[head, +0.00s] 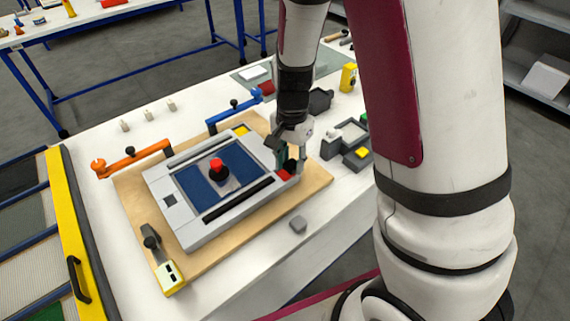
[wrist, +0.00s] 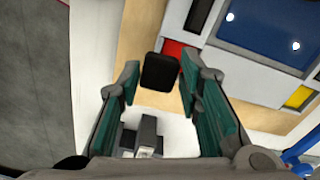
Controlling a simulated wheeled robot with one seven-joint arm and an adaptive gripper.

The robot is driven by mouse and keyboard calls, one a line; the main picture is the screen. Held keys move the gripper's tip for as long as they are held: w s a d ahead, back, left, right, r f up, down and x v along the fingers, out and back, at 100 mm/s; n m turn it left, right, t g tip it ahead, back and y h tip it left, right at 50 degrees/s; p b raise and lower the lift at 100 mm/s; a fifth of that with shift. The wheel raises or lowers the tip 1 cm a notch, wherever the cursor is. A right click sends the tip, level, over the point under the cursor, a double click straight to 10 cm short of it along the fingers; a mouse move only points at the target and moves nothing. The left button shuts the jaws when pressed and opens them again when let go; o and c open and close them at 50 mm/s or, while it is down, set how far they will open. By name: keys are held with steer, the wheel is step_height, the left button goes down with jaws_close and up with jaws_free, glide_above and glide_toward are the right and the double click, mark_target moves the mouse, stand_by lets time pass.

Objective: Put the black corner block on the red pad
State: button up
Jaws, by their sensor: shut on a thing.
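My gripper (wrist: 159,84) is shut on the black corner block (wrist: 160,71), which sits between the green-lined fingertips in the wrist view. The red pad (wrist: 173,48) shows just past the block, partly hidden by it and the right finger. In the head view my gripper (head: 287,154) is over the near right corner of the grey panel, and the red pad (head: 284,176) shows just below the fingers. The block is mostly hidden there. I cannot tell whether it touches the pad.
The grey panel (head: 185,232) with blue middle and red knob (head: 217,165) lies on a wooden board (head: 124,199). Orange (head: 130,158) and blue (head: 232,111) clamps stand at its far side. Dark boxes (head: 355,155) stand to the right.

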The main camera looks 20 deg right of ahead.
mark_target(285, 175)
steer(key=shift+w+a+f, duration=0.1)
steer(key=shift+w+a, duration=0.1)
steer(key=shift+w, duration=0.35)
steer(key=shift+w+a+f, duration=0.1)
steer(key=shift+w+a, duration=0.05)
steer(key=shift+w, duration=0.35)
steer(key=shift+f, duration=1.7)
steer(key=shift+f, duration=0.15)
steer(key=shift+f, duration=0.2)
